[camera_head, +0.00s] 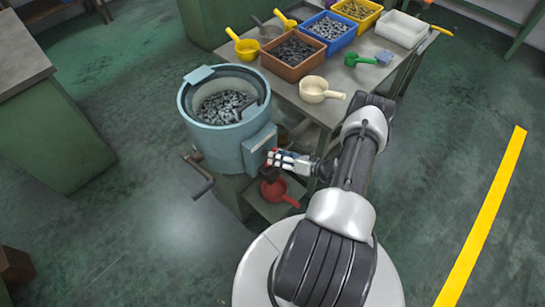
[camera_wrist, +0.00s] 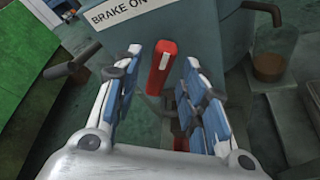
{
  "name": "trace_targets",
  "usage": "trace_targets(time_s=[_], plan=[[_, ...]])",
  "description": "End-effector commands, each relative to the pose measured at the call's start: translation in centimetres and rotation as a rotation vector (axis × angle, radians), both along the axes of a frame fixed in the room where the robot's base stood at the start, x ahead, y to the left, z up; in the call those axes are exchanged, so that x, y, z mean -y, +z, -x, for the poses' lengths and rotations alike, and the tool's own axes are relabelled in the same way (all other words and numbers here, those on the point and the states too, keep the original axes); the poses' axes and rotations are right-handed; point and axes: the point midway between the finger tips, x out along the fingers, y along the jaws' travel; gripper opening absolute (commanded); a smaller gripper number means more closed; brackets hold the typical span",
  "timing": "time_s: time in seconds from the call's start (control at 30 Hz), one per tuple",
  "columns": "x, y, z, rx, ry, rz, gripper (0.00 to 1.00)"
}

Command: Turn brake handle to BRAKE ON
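The blue drum machine (camera_head: 216,130) stands left of the work table, with small metal parts in its bowl. In the wrist view, a red brake handle (camera_wrist: 161,72) with a white stripe is on the machine's front, tilted slightly off upright. A white label (camera_wrist: 118,14) reading "BRAKE ON" is above and left of it. My gripper (camera_wrist: 162,60) is open, its two blue-padded fingers on either side of the red handle with visible gaps. In the head view my gripper (camera_head: 283,159) is at the machine's right side and largely hides the handle.
A dark crank (camera_head: 199,178) sticks out at the machine's lower left. A red scoop (camera_head: 280,193) lies on a low shelf below my gripper. The table (camera_head: 333,109) carries several bins and scoops, including a cream scoop (camera_head: 316,90). The floor (camera_head: 130,220) at left is clear.

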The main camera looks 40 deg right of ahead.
Motion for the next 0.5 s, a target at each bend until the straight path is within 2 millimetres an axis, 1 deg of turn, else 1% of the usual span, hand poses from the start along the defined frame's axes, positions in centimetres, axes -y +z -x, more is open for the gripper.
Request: trace_targets(time_s=[0.03,0.1,0.2,0.3,0.5], plan=[[-0.4,-0.4,-0.8,0.000,0.004,0.000,0.38],[-0.6,-0.6,-1.6,0.000,0.003,0.000,0.38],[-0.8,-0.9,-2.3,0.000,0.002,0.001,0.38],[-0.9,-1.0,-2.7,0.000,0.000,0.000,0.38],[-0.9,-1.0,-2.8,0.000,0.000,-0.001,0.38]])
